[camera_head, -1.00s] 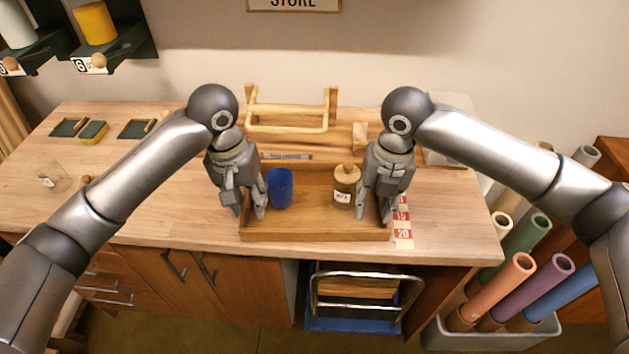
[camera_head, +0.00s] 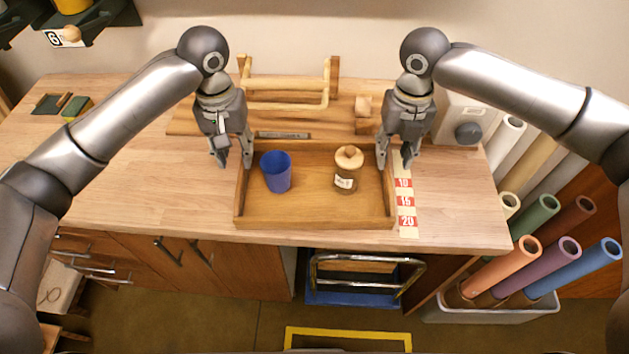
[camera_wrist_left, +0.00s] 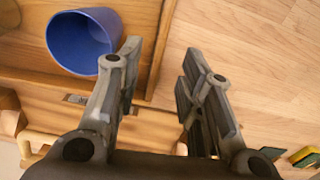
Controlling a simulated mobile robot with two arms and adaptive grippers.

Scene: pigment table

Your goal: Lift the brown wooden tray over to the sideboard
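The brown wooden tray (camera_head: 314,217) sits on the wooden worktop near its front edge. It holds a blue cup (camera_head: 276,173) at the left and a labelled jar with a wooden lid (camera_head: 346,178) at the right. My left gripper (camera_head: 233,163) is open at the tray's left wall, towards the back. In the left wrist view its fingers (camera_wrist_left: 165,65) are apart, with the tray wall (camera_wrist_left: 160,45) running between them, and the cup (camera_wrist_left: 84,42) is beyond the left finger. My right gripper (camera_head: 394,164) has its fingers apart around the tray's right wall, towards the back. Contact is unclear.
A wooden rack (camera_head: 290,97) stands behind the tray. A red-and-white numbered strip (camera_head: 406,200) lies along its right side. A bin of coloured rolls (camera_head: 490,308) stands right of the worktop. The worktop left of the tray (camera_head: 150,185) is clear. A yellow floor marking (camera_head: 348,332) shows below.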

